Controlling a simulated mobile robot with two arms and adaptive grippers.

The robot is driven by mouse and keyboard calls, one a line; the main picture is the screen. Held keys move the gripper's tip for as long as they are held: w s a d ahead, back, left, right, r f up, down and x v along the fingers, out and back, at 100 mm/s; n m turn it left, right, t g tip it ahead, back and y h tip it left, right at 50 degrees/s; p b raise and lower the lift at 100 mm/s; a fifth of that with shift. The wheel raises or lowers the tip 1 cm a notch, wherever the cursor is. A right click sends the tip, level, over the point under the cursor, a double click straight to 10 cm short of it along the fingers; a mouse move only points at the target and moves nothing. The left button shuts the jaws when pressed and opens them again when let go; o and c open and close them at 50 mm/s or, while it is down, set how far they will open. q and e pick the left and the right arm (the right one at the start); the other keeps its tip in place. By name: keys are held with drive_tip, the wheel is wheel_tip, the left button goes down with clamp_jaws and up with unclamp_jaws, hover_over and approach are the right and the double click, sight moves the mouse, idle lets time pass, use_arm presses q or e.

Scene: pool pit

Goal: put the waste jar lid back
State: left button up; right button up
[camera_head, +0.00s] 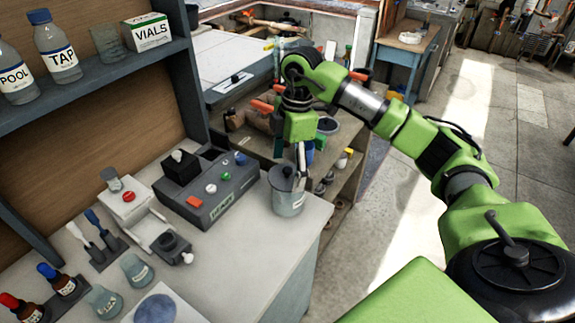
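The waste jar (289,204), a grey, see-through cup-like jar, stands upright near the right corner of the white bench. Its dark round lid (279,180) shows at the mouth of the jar, with a small knob at its middle. I cannot tell if the lid sits flat on the rim or just above it. My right gripper (300,172) points down at the lid, its pale fingers beside the knob. The fingers are seen edge-on, so their gap is hidden and I cannot tell whether they hold the knob. My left gripper is out of view.
A dark grey instrument (216,187) with coloured buttons stands left of the jar. A white device (131,195), bottles and beakers (137,270) stand farther left. A shelf (100,84) rises behind. The bench's right edge is close to the jar. A cluttered wooden rack (345,150) stands beyond.

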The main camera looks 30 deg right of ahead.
sight(293, 175)
drive_tip(key=shift+s+r, duration=0.1)
drive_tip(key=shift+r, duration=0.15)
drive_tip(key=shift+r, duration=0.5)
wheel_tip(293, 175, up, 11)
drive_tip(key=d, duration=0.1)
drive_tip(key=shift+d, duration=0.2)
drive_tip(key=shift+s+f, duration=0.1)
